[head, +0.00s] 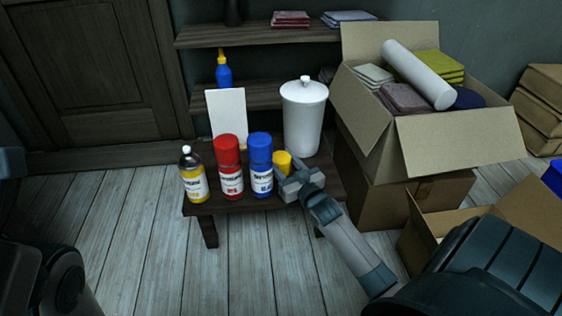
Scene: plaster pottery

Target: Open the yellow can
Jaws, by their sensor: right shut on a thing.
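The yellow can (194,178) stands upright at the left end of the low dark table (232,204). Its top is uncapped and a small nozzle shows. My right gripper (290,178) is at the right part of the table, shut on a small yellow cap (282,161), apart from the can. The cap's lower part is partly hidden by the gripper. Whether the cap touches the table cannot be told. My left gripper is not in view.
A red can (229,168) and a blue can (260,164) stand between the yellow can and the cap. Behind are a white panel (227,115) and a white lidded canister (303,115). An open cardboard box (440,140) with fabrics stands at the right.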

